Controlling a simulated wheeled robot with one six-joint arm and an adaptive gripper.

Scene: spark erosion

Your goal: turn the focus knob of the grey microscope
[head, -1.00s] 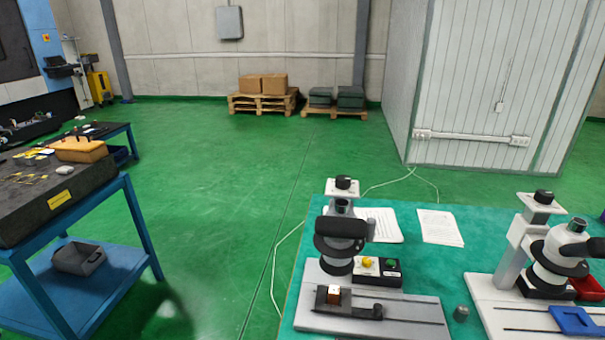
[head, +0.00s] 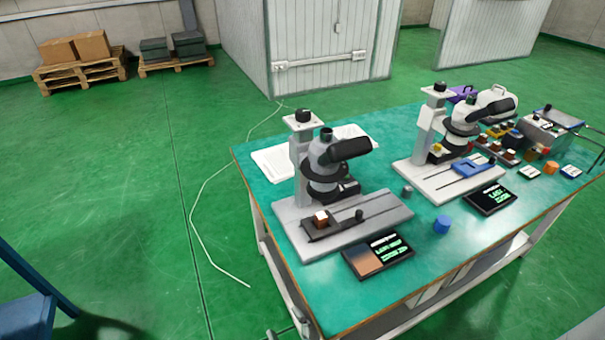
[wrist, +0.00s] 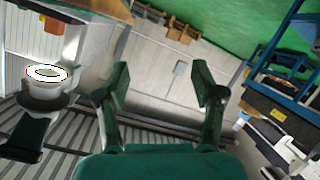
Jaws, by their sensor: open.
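The grey microscope (head: 325,165) stands upright on a grey base plate (head: 370,212) at the near left of the green-topped table. A black knob (head: 303,116) sits on top of its column, and a dark eyepiece tube points right. A small brown block with a white top (head: 320,218) rests on its black slide. My gripper (wrist: 160,85) shows only in the wrist view, its two green fingers spread wide with nothing between them.
A second microscope (head: 455,130) with a white base stands to the right. A dark display (head: 378,255) lies in front of the grey one. A blue cylinder (head: 442,225) and a small grey cylinder (head: 407,190) stand between.

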